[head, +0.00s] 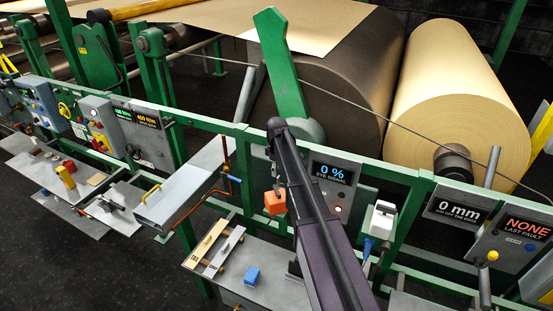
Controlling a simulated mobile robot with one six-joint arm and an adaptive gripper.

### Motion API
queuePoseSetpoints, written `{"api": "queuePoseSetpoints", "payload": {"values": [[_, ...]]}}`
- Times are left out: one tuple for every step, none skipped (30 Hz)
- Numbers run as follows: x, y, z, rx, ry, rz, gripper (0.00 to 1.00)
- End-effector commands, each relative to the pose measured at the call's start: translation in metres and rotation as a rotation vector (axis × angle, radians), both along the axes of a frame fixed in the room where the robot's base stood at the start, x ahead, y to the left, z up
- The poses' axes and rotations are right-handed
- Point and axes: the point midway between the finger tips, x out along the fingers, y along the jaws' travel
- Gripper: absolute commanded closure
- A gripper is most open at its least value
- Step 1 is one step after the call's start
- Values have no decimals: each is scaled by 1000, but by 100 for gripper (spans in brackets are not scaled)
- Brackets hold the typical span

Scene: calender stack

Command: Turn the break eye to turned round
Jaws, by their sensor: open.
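A small white box with a dark face (382,218) is mounted on the green rail right of the centre, with a blue part below it. It looks like the break eye, but no label on it is readable. The eye signal display (333,172) to its left reads 0 %. My dark arm rises from the bottom edge to a bend left of this display, apart from the white box in the picture. My gripper is not clearly visible; the arm hides the area behind it. An orange block (275,203) shows just left of the arm; what holds it is unclear.
Large paper rolls (460,95) stand behind the green rail. A thin cable (400,125) slopes across them. Dark floor is clear at lower left.

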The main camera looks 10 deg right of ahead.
Motion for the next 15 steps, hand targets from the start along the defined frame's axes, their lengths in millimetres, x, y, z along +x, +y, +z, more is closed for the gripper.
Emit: {"api": "queuePoseSetpoints", "payload": {"values": [[0, 0, 9, 0, 0, 0, 44], [0, 0, 11, 0, 0, 0, 44], [0, 0, 14, 0, 0, 0, 44], [0, 0, 16, 0, 0, 0, 44], [0, 0, 18, 0, 0, 0, 44], [0, 0, 20, 0, 0, 0, 44], [0, 0, 22, 0, 0, 0, 44], [0, 0, 23, 0, 0, 0, 44], [0, 0, 25, 0, 0, 0, 44], [0, 0, 26, 0, 0, 0, 44], [0, 0, 26, 0, 0, 0, 44], [0, 0, 27, 0, 0, 0, 44], [0, 0, 28, 0, 0, 0, 44], [0, 0, 28, 0, 0, 0, 44], [0, 0, 29, 0, 0, 0, 44]]}}
